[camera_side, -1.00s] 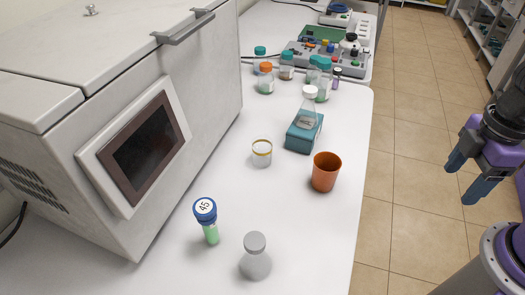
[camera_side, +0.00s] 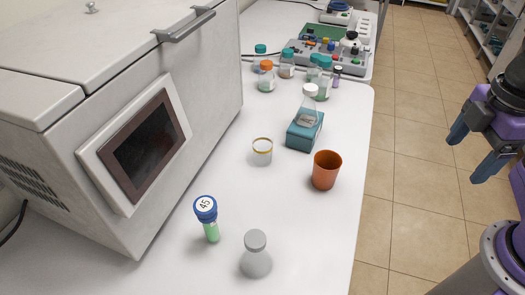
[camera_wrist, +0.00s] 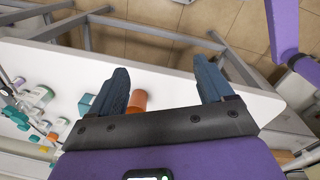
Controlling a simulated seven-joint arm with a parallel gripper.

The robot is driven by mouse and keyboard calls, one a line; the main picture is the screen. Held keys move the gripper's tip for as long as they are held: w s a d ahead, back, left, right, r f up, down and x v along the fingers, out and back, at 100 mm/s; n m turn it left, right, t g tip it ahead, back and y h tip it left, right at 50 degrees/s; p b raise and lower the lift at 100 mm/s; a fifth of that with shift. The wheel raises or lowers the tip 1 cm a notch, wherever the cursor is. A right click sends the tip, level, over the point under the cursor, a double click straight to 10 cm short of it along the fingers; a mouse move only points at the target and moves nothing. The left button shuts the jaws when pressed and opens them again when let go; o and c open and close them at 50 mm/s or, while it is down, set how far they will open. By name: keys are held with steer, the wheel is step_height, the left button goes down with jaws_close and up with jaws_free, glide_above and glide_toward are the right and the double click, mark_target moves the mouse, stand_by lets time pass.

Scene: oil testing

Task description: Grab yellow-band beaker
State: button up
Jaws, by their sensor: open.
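The yellow-band beaker (camera_side: 262,152) is a small clear glass with a yellow ring at its rim. It stands upright on the white table, left of an orange cup (camera_side: 324,170) and in front of a teal block (camera_side: 304,133). My gripper (camera_side: 462,157) is open and empty, off the right side of the table and well apart from the beaker. In the wrist view, my gripper's two dark blue fingers (camera_wrist: 164,84) are spread, with the orange cup (camera_wrist: 138,101) near the left finger. I cannot make out the beaker in the wrist view.
A blue-capped vial (camera_side: 208,218) and a grey-stoppered flask (camera_side: 256,255) stand at the front. Several capped bottles stand farther back. A large white machine (camera_side: 110,110) fills the left. The white table (camera_side: 320,235) is bare at front right.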

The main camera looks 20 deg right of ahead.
steer(key=w+a+n+t+h, duration=0.3)
steer(key=w+a+n, duration=0.15)
steer(key=w, duration=0.35)
steer(key=w+a+n+t+y, duration=0.1)
steer(key=w+a+n+t, duration=0.4)
steer(key=a+n, duration=0.4)
steer(key=w+a+n+t, duration=0.45)
steer(key=a+n, duration=0.25)
steer(key=a, duration=0.5)
glide_toward(260, 145)
steer(key=x, duration=0.3)
steer(key=shift+d+f, duration=0.2)
steer(key=shift+f, duration=0.1)
steer(key=shift+r+x, duration=0.1)
steer(key=shift+x, duration=1.5)
steer(key=shift+r+x, duration=0.15)
steer(key=shift+x, duration=1.45)
steer(key=shift+w+a, duration=0.1)
steer(key=shift+a, duration=0.05)
steer(key=shift+c, duration=0.3)
